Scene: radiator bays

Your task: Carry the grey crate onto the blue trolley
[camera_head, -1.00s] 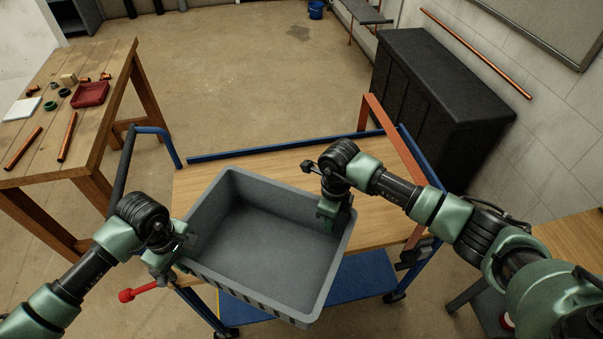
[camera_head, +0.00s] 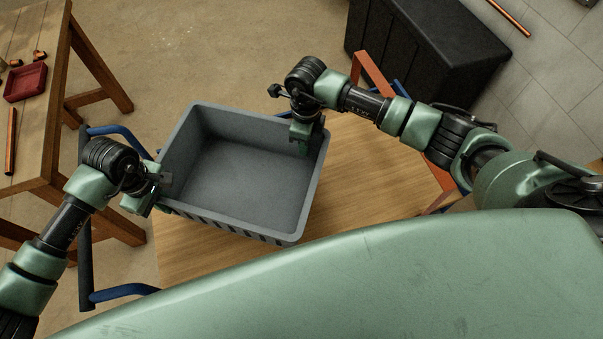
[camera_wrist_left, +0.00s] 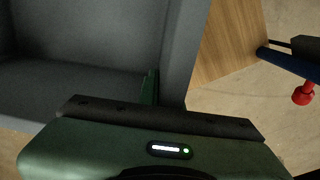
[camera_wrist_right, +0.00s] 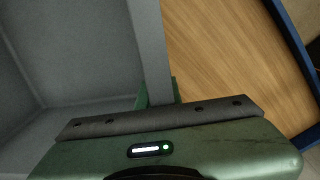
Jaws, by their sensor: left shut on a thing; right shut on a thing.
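The grey crate (camera_head: 245,180) is empty and appears over the wooden top of the blue trolley (camera_head: 350,200) in the head view. I cannot tell whether its base touches the top. My left gripper (camera_head: 150,192) is shut on the crate's left wall; that wall also shows in the left wrist view (camera_wrist_left: 185,50). My right gripper (camera_head: 304,133) is shut on the opposite wall, near its far corner, which shows in the right wrist view (camera_wrist_right: 150,45). The trolley's blue frame (camera_head: 125,291) shows at the left. My own green body hides the near part of the trolley.
A wooden workbench (camera_head: 90,60) with a red tray (camera_head: 25,82) stands at the left. A black cabinet (camera_head: 430,50) stands at the back right. An orange-red bar (camera_head: 373,72) rises at the trolley's right end. Open floor lies behind the crate.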

